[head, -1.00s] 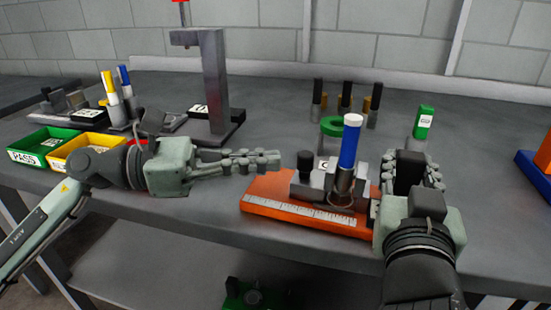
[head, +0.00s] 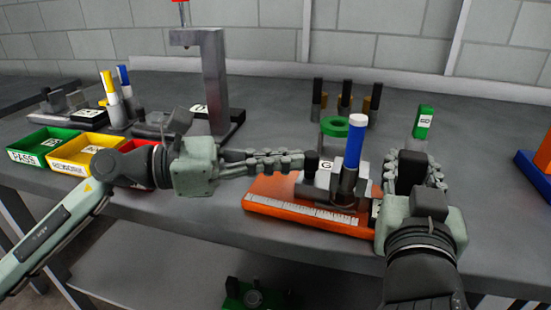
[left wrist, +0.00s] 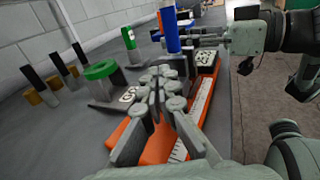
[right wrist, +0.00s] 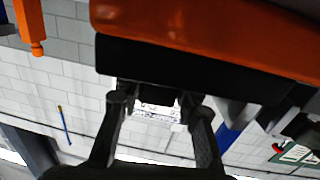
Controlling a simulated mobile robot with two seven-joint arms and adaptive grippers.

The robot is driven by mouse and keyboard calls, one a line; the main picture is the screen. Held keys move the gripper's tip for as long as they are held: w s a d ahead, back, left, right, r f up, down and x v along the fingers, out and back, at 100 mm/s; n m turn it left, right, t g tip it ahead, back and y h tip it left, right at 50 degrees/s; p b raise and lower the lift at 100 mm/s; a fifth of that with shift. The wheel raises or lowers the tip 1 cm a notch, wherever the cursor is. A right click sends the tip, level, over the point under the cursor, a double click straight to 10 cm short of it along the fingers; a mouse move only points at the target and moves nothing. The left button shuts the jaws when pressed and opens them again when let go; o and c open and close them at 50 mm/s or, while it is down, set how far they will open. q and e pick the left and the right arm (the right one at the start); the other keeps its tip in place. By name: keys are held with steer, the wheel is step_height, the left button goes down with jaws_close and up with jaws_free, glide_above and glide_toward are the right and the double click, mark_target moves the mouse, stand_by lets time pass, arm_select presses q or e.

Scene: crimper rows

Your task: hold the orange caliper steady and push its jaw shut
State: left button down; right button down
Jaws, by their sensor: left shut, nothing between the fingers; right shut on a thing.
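The orange caliper (head: 285,213) lies on the grey table with its ruler strip along the front. On it sits a grey sliding jaw block (head: 323,178) with a black knob and a "G" label. A blue pin (head: 355,145) with a white top stands at the block. My left gripper (head: 298,162) is shut and empty, its fingertips at the left side of the jaw block, seemingly touching. It also shows low over the caliper in the left wrist view (left wrist: 160,95). My right gripper (head: 412,165) is shut at the caliper's right end; its grasp is partly hidden.
A green ring (head: 335,126) and several dark-topped pins (head: 345,100) stand behind the caliper. A green block (head: 424,120) stands at the back right. Green (head: 45,140) and yellow (head: 78,150) trays and a grey post stand (head: 216,85) are at the left. The table's front edge is close.

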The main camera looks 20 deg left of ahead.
arm_select(q)
steer(key=shift+s, duration=0.1)
arm_select(e)
steer(key=shift+s+a, duration=0.1)
steer(key=shift+a, duration=0.25)
arm_select(q)
steer(key=shift+s+a, duration=0.1)
steer(key=shift+a, duration=0.25)
steer(key=v, duration=1.3)
steer(key=shift+a, duration=0.15)
arm_select(e)
steer(key=shift+d, duration=0.2)
stand_by(0.9)
steer(key=c, duration=1)
jaws_free()
